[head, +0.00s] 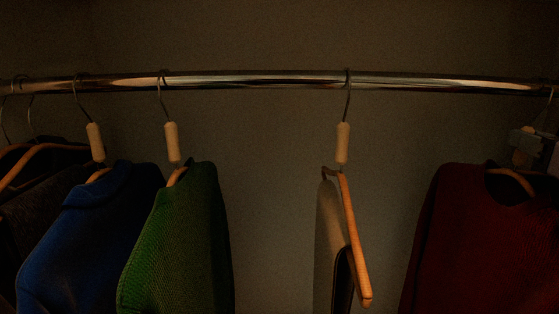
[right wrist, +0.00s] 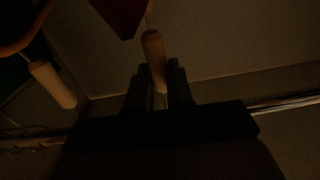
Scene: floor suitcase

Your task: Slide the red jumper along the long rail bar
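The red jumper (head: 455,235) hangs at the far right of the head view, on a wooden hanger (head: 512,178). A dark corner of it shows at the top of the right wrist view (right wrist: 122,12). The long rail bar (head: 250,80) runs across the head view. My right gripper (head: 527,142) is at the right edge, at the pale hanger grip above the jumper. In the right wrist view its fingers (right wrist: 157,85) close on both sides of that grip (right wrist: 154,48). The hanger's hook is partly hidden at the picture edge. My left gripper is not in view.
A hanger with folded trousers (head: 328,245) hangs left of the red jumper, with a gap between them. A green jumper (head: 185,240), a blue jumper (head: 85,230) and dark clothes (head: 25,215) hang further left. The bar is free between green jumper and trousers.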

